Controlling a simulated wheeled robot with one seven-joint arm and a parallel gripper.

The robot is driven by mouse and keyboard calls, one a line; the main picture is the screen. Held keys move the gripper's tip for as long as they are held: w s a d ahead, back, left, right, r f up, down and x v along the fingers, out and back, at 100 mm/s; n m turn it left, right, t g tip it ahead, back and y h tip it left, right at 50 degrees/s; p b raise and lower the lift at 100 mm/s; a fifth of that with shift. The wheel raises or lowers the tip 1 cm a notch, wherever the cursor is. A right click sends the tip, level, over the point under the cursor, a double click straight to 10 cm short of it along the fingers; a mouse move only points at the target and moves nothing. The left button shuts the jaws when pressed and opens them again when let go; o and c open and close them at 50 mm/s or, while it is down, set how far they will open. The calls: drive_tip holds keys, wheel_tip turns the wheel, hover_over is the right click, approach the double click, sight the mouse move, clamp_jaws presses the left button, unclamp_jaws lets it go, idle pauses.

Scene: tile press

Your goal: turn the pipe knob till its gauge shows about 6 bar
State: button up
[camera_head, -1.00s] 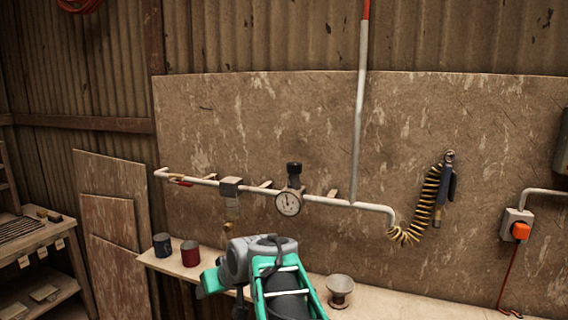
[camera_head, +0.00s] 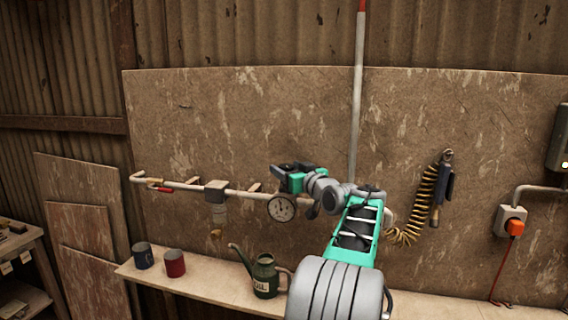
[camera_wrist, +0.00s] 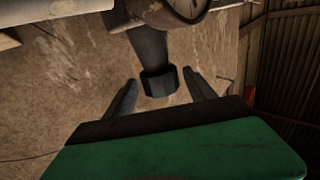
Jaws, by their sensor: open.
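The pipe knob (camera_wrist: 160,84) is a dark, faceted cap on a dark stem. In the wrist view it lies between the two fingers of my gripper (camera_wrist: 161,77), with a gap on each side. My gripper is open and does not grip the knob. In the head view my gripper (camera_head: 290,174) is at the pipe, just above the gauge, and hides the knob. The round white gauge (camera_head: 282,208) faces the room; its needle is too small to read surely. Part of the gauge also shows at the top of the wrist view (camera_wrist: 187,7).
The white pipe (camera_head: 240,193) runs along the wall board, with a filter unit (camera_head: 215,192) left of the gauge. A coiled hose (camera_head: 425,205) hangs right.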

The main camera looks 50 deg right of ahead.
drive_tip(key=shift+w+d, duration=0.1)
drive_tip(key=shift+w, duration=0.35)
drive_tip(key=c, duration=1.4)
